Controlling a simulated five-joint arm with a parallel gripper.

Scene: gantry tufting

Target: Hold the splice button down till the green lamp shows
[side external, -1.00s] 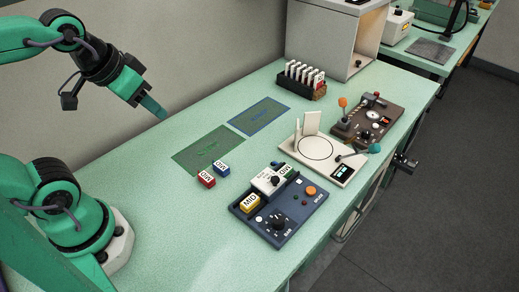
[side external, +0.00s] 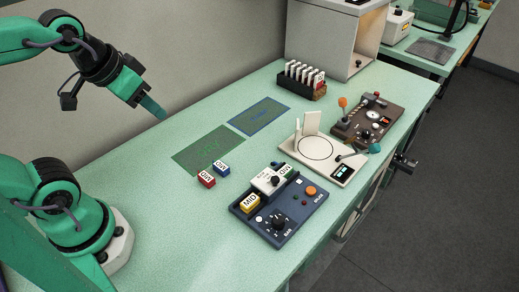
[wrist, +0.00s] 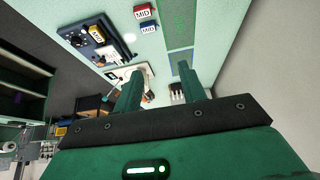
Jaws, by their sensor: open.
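A dark blue control panel (side external: 278,218) lies on the table. It carries an orange round button (side external: 310,191) at its right, with lettering too small to read surely. Small lamps (side external: 297,198) sit beside the button; one looks red, and I see no clear green glow. The panel also has a black dial (side external: 278,221), a white block with a knob (side external: 268,180) and a yellow MID block (side external: 250,203). My gripper (side external: 154,107) is open and empty, high above the table, well left of the panel. Its fingers show in the wrist view (wrist: 158,85), with the panel (wrist: 92,46) beyond.
A red block (side external: 206,179) and a blue block (side external: 221,167) stand left of the panel near two flat mats (side external: 208,150). A cream device (side external: 318,160), a brown lever box (side external: 370,118) and a rack of white cartridges (side external: 305,80) stand farther back. The table's left front is clear.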

